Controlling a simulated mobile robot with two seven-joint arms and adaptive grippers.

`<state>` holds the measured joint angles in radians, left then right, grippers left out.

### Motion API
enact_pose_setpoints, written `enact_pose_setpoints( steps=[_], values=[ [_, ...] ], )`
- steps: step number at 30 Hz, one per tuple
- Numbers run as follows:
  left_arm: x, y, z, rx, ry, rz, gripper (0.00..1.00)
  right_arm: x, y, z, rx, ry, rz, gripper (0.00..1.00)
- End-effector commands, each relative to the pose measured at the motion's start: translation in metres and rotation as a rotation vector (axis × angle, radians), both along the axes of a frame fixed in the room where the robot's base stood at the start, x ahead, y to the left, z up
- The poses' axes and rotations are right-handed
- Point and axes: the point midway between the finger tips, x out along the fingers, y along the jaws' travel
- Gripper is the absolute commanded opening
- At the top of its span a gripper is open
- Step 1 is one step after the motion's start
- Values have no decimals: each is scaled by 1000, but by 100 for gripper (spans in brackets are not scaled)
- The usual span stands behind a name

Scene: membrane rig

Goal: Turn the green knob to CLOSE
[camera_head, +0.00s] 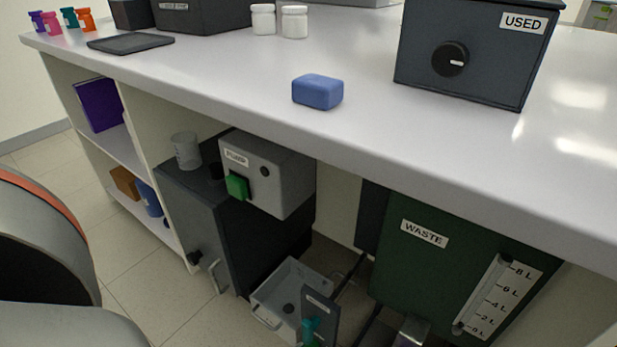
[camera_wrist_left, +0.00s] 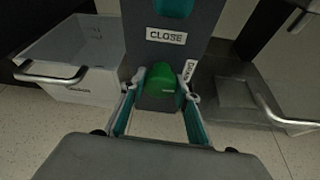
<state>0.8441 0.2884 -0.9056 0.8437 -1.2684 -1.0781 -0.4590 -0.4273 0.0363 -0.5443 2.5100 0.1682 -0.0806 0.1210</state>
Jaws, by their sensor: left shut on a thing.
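The green knob (camera_wrist_left: 160,78) sits on a dark upright panel (camera_wrist_left: 143,40) in the left wrist view. My left gripper (camera_wrist_left: 163,92) has its two teal-lined fingers on either side of the knob and is shut on it. A white CLOSE label (camera_wrist_left: 166,36) is on the panel above the knob. My right gripper is in neither view.
The bench top (camera_head: 220,75) overhangs the panel area. The green WASTE tank (camera_head: 425,262) is to the right.

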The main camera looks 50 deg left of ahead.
Motion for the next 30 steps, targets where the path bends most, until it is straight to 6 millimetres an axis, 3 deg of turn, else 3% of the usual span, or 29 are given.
enact_pose_setpoints(
  steps=[18, 30],
  values=[
    [0, 2, -1, -410, -97, 0, 9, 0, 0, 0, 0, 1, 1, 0],
    [1, 1, 0, -535, -128, 1, 9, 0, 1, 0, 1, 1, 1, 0]
  ],
)
